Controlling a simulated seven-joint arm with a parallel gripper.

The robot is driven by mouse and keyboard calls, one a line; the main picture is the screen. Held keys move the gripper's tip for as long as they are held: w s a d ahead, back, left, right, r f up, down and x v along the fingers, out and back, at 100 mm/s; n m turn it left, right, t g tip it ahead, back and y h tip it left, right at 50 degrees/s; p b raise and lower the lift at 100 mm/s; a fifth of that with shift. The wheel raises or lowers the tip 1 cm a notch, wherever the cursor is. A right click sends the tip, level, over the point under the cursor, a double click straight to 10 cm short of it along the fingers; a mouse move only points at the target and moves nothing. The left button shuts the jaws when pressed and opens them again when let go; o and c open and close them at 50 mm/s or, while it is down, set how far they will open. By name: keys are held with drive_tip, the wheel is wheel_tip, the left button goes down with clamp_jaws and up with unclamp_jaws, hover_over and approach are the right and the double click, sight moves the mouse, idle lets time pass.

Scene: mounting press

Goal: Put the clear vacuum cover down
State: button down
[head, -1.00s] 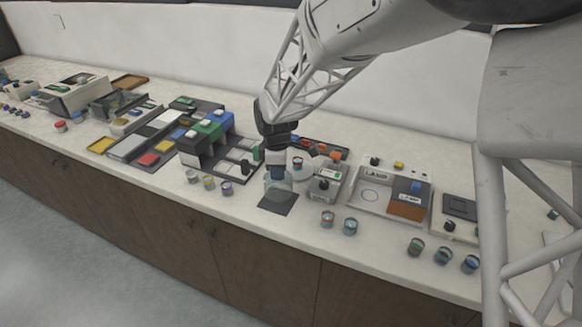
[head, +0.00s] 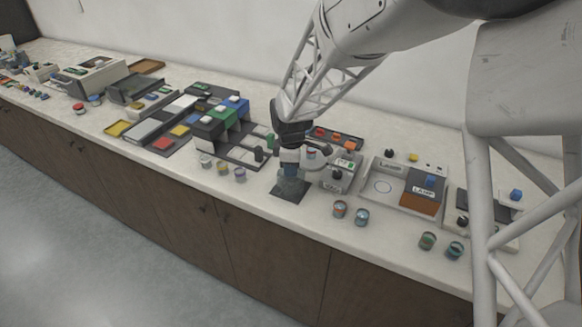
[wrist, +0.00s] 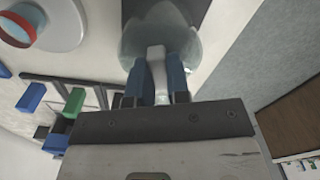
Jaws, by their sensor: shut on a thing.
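The clear vacuum cover (wrist: 190,50) is a see-through dome with a pale handle (wrist: 156,62). In the wrist view my gripper (wrist: 157,90) is shut on that handle, with a blue finger on each side of it. In the head view my gripper (head: 290,168) points down, and the cover is faint beneath it, over a dark square mat (head: 289,193) near the counter's front edge. The mat also shows behind the cover in the wrist view (wrist: 195,8). I cannot tell whether the cover's rim touches the mat.
A white device (head: 340,172) stands close to the right of my gripper. Two small jars (head: 351,212) are right of the mat, and several more (head: 223,168) are to its left. Green and blue blocks (head: 222,118) stand on a dark station further left. The counter's front edge is near.

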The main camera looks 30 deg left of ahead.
drive_tip(key=shift+f, duration=0.15)
drive_tip(key=c, duration=1.1)
unclamp_jaws()
wheel_tip(320, 180, up, 12)
idle(0.7)
drive_tip(key=shift+r, duration=0.2)
